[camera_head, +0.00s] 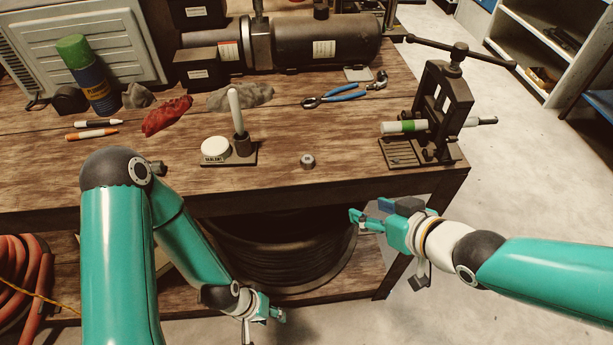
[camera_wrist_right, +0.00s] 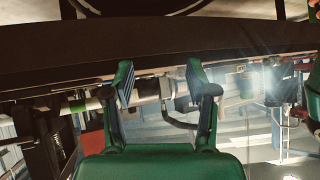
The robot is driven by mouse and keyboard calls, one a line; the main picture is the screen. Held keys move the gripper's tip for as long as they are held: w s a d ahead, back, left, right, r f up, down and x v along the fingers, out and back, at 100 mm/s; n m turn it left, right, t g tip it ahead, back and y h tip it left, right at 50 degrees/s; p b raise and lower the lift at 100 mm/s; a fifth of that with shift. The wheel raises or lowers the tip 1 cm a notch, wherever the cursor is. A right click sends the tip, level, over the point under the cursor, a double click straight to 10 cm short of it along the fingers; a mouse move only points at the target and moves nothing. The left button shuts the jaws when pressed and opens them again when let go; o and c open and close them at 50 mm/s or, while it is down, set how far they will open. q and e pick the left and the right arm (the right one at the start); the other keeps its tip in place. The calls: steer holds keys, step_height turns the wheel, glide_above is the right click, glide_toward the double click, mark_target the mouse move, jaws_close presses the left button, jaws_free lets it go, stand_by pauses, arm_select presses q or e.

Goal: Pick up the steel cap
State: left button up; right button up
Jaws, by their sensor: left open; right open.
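The steel cap (camera_head: 308,161), a small grey ring-like piece, sits on the wooden workbench (camera_head: 330,183) near its front edge, in the head view. My right gripper (camera_head: 360,219) is open and empty, in front of the bench edge, to the right of the cap and nearer to me. Its two spread fingers (camera_wrist_right: 162,80) also show in the right wrist view, with nothing between them up close; I cannot make out the cap there. My left gripper (camera_head: 278,316) is low in front of the bench, well away from the cap, open with nothing seen in it.
A sealant stand (camera_head: 243,156) with a white jar (camera_head: 215,149) stands left of the cap. A crimper (camera_head: 440,110) holding a white-and-green hose (camera_head: 404,127) stands at the right. Bench around the cap is clear.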

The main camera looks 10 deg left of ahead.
step_height(320, 180, up, 6)
steer(key=s+a+n+t+y+b, duration=0.2)
steer(key=b, duration=0.2)
glide_toward(309, 161)
steer(key=x, duration=0.3)
steer(key=shift+f, duration=0.25)
steer(key=shift+w+a+f, duration=0.2)
steer(key=shift+w+a, duration=0.5)
steer(key=shift+w, duration=0.1)
steer(key=p+x, duration=0.1)
steer(key=x, duration=0.3)
steer(key=shift+w, duration=0.1)
arm_select(q)
step_height(309, 161, down, 4)
steer(key=shift+f, duration=0.2)
arm_select(e)
jaws_close()
